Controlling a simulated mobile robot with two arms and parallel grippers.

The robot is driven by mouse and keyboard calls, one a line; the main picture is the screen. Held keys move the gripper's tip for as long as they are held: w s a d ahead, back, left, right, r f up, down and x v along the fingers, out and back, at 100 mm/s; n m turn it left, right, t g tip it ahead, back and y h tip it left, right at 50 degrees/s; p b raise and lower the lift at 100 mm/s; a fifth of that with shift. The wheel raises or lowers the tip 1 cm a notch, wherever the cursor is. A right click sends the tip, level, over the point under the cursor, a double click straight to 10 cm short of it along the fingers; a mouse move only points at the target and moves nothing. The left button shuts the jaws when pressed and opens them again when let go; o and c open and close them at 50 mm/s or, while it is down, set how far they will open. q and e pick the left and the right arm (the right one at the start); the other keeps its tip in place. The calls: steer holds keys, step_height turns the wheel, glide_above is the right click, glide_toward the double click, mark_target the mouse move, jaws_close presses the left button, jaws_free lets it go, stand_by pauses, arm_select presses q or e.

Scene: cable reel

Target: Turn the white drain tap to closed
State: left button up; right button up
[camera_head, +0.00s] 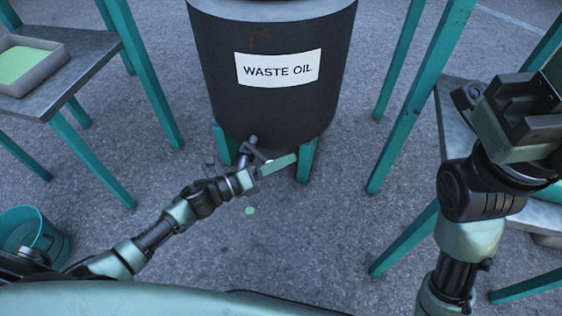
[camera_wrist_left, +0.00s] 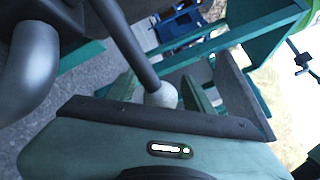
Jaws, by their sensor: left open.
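The dark drum (camera_head: 271,107) with a "WASTE OIL" label stands at the top centre on teal legs. A small grey fitting (camera_head: 252,141), apparently the drain tap, shows low on its front. My left gripper (camera_head: 262,167) is open at the fitting, partly covering it. In the left wrist view, the tap's dark lever with a pale, whitish round knob (camera_wrist_left: 161,95) lies just beyond the near green jaw. A grey bent pipe (camera_wrist_left: 33,75) is at the left. Contact between jaw and knob cannot be told. My right gripper (camera_head: 520,105) is raised at the right, its opening unclear.
A grey table with a tray (camera_head: 52,77) of green liquid stands at the left, above a teal bucket (camera_head: 50,243). Teal-legged tables (camera_head: 423,85) stand at the right. A small green spot (camera_head: 250,211) lies on the open asphalt before the drum.

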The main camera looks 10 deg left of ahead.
arm_select(q)
jaws_close()
stand_by(1.4)
